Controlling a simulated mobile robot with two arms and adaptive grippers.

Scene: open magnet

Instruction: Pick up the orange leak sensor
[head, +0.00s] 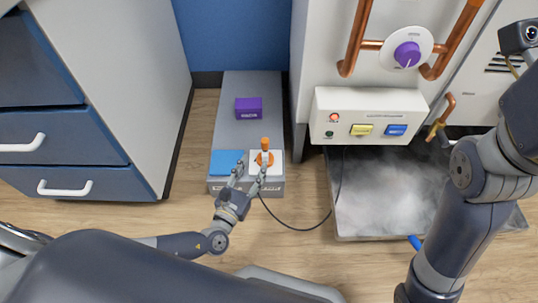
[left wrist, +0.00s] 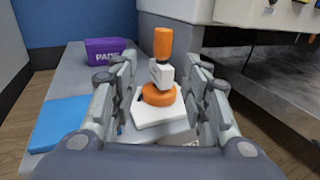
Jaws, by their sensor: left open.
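The orange leak sensor (head: 265,158) stands upright on a white pad (head: 276,170) at the near end of a grey bench. In the left wrist view the sensor (left wrist: 158,95) shows an orange round base, a white middle and an orange upright grip. My left gripper (head: 250,174) is open, just on the near side of the sensor. In the left wrist view its fingers stand left and right of the sensor, with gaps on both sides. The sensor appears between them but farther ahead; contact is not visible. My right arm (head: 440,215) shows at the right; its gripper is not in view.
A blue pad (head: 227,162) lies beside the white pad, and a purple box (head: 249,108) sits farther back on the grey bench (head: 236,138). A black cable (head: 309,228) crosses the floor. A cabinet with a button panel (head: 366,115) and a misty tray (head: 385,200) stand right.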

